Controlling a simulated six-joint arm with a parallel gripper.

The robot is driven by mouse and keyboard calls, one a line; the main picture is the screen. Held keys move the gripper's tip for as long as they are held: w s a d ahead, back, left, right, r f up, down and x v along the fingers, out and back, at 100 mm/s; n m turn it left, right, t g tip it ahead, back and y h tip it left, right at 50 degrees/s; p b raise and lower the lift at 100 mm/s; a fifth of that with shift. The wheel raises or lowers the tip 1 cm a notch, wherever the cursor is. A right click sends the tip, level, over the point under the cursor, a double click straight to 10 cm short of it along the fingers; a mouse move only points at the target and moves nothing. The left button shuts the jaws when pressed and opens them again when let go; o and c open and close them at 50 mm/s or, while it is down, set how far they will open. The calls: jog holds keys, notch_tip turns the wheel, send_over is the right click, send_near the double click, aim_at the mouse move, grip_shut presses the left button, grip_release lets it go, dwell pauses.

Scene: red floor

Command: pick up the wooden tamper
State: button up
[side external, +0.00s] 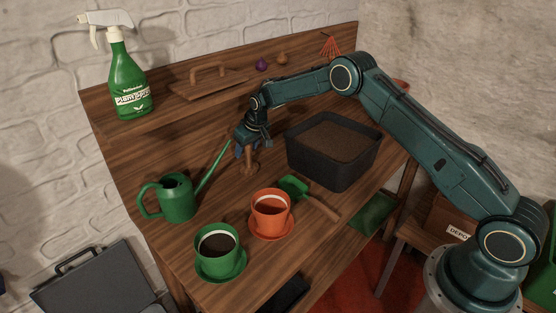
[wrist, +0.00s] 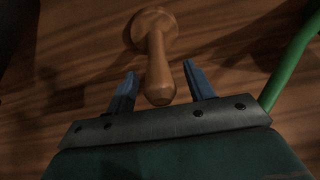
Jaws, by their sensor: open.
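The wooden tamper (side external: 249,164) stands upright on the wooden bench, between the green watering can (side external: 177,198) and the black soil tray (side external: 333,172). In the wrist view the tamper (wrist: 158,62) shows its round base at the top and its handle end pointing toward my gripper. My gripper (side external: 248,148) is directly over the tamper and points down. In the wrist view its two blue fingers (wrist: 161,82) are apart, one on each side of the handle, with gaps showing on both sides. Part of the handle is hidden behind the fingers in the side view.
The watering can's long spout rises close to my gripper on the left. A shelf (side external: 170,113) behind holds a spray bottle (side external: 126,82).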

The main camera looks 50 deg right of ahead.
jog(key=shift+w+f, duration=0.15)
jog(key=shift+f, duration=0.25)
grip_shut()
jog(key=shift+r, duration=0.15)
dwell(0.4)
jog(key=shift+s+r, duration=0.65)
jog(key=shift+s, duration=0.05)
jog(key=s+r, duration=0.3)
jog(key=s, duration=0.3)
jog(key=s+r, duration=0.3)
jog(key=s, duration=0.3)
jog(key=shift+s+r, duration=0.25)
jog(key=shift+s, duration=0.05)
